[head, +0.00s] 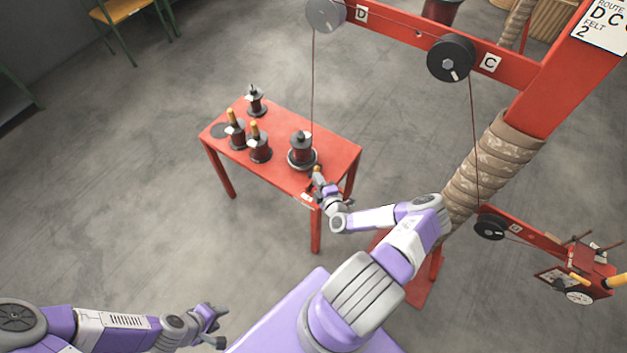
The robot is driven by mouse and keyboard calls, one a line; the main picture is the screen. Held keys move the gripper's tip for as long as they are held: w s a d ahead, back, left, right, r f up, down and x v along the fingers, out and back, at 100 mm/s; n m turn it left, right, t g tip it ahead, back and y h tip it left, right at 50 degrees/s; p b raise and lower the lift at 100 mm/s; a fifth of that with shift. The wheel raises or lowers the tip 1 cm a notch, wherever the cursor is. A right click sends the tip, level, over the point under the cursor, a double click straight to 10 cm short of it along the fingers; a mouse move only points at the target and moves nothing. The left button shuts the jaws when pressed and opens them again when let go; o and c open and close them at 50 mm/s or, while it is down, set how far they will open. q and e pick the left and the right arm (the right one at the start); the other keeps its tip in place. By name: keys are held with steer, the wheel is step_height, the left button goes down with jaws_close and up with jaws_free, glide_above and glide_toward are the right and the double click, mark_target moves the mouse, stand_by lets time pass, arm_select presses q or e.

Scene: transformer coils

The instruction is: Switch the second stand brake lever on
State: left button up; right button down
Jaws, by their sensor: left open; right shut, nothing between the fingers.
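Several dark reel stands are on a red table (335,148). The nearest reel (301,148) sits on a pale round base at the right, with a thread rising behind it. A small orange knob (317,169) shows beside that base. I cannot tell whether it is the second stand's brake lever, or which way that lever is set. My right gripper (318,179) is shut and empty, at the table's right front edge by the knob; contact is unclear. My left gripper (220,327) is open and empty, low at the left, away from the table.
Two orange-topped reels (236,136) (259,150) and a plain reel (256,105) stand further left on the table. A red frame with pulleys (451,58) is at the upper right. A red machine (590,268) stands right.

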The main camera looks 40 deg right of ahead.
steer(key=shift+w+d+m+g+y+p, duration=0.2)
steer(key=shift+d+m+y, duration=0.1)
steer(key=shift+d, duration=0.3)
steer(key=shift+w+d+m+g+y+p, duration=0.2)
steer(key=shift+d+m, duration=0.1)
steer(key=shift+d, duration=0.25)
steer(key=shift+d, duration=0.15)
steer(key=w+a+r+p+v, duration=0.1)
steer(key=p+v, duration=0.3)
steer(key=v, duration=0.9)
steer(key=shift+a+r+p, duration=0.25)
steer(key=shift+a+p, duration=0.15)
steer(key=shift+a, duration=0.3)
